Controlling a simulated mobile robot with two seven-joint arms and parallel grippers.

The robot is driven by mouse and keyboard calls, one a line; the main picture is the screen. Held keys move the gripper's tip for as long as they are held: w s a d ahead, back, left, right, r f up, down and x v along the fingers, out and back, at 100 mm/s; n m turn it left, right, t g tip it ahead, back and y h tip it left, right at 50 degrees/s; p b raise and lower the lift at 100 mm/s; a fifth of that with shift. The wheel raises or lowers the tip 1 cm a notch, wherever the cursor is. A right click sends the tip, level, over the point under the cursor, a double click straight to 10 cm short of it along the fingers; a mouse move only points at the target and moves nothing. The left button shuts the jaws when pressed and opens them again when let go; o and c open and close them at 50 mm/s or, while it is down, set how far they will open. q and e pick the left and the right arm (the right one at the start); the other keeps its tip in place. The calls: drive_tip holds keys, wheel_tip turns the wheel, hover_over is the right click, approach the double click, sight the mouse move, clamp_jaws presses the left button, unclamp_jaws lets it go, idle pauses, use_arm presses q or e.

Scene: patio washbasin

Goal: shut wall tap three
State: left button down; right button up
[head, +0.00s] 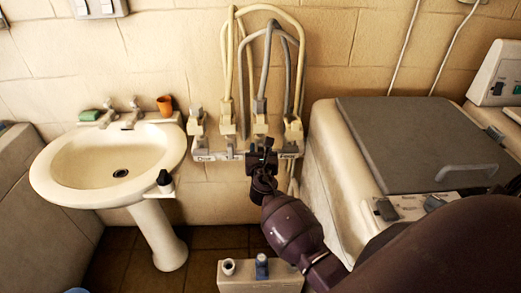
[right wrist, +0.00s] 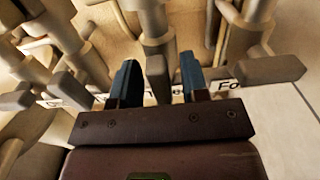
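A row of wall taps with hoses is fixed to the tiled wall in the head view. Wall tap three (head: 260,124) is the third from the left; its body also shows in the right wrist view (right wrist: 150,22). Its grey lever (right wrist: 157,78) points down toward my wrist. My right gripper (head: 262,150) is at this tap. In the right wrist view its two blue fingers (right wrist: 159,64) are open, one on each side of the lever, with narrow gaps visible. The label strip (right wrist: 228,86) below is partly hidden by the fingers. My left gripper is not in view.
Neighbouring tap levers stand close on the left (right wrist: 68,91) and right (right wrist: 272,70). A washbasin (head: 60,188) is at the left, with a soap bar and orange cup. A grey-lidded washing machine (head: 415,140) is at the right. A low box (head: 240,283) stands below.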

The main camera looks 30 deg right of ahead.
clamp_jaws()
